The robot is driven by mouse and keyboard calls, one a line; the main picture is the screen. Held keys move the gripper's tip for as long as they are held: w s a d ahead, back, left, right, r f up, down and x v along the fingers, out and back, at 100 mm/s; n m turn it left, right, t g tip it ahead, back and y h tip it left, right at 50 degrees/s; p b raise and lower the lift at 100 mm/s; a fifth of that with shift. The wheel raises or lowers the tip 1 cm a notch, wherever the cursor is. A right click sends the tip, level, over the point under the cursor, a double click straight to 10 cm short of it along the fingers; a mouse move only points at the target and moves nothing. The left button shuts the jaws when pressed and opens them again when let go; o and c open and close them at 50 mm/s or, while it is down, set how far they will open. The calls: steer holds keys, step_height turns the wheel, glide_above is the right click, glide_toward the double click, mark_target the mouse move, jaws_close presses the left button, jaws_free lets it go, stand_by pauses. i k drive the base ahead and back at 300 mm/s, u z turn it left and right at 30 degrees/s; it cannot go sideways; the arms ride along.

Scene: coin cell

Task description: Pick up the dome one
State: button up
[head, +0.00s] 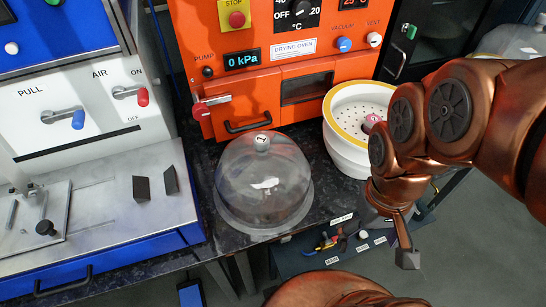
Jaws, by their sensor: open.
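A clear dome (262,182) with a small knob on top stands upright on the dark speckled bench, in front of the orange oven. A small pale shape shows through its wall; I cannot tell what it is. My gripper (392,238) hangs at the end of my copper arm, to the right of the dome and apart from it, beyond the bench's right edge in the picture. It is open, and nothing shows between its fingers. One finger is plain to see, pointing down; the other is mostly hidden by the wrist.
The orange drying oven (289,45) stands behind the dome. A white perforated bowl with a yellow rim (345,92) is at its back right, partly behind my arm. A blue and white machine (90,110) fills the left. A lower shelf (290,262) holds small tools.

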mark_target(264, 185)
steer(key=z, duration=1.65)
steer(key=k, duration=1.5)
steer(key=u, duration=2.15)
steer(key=i, duration=0.5)
steer(key=u, duration=0.1)
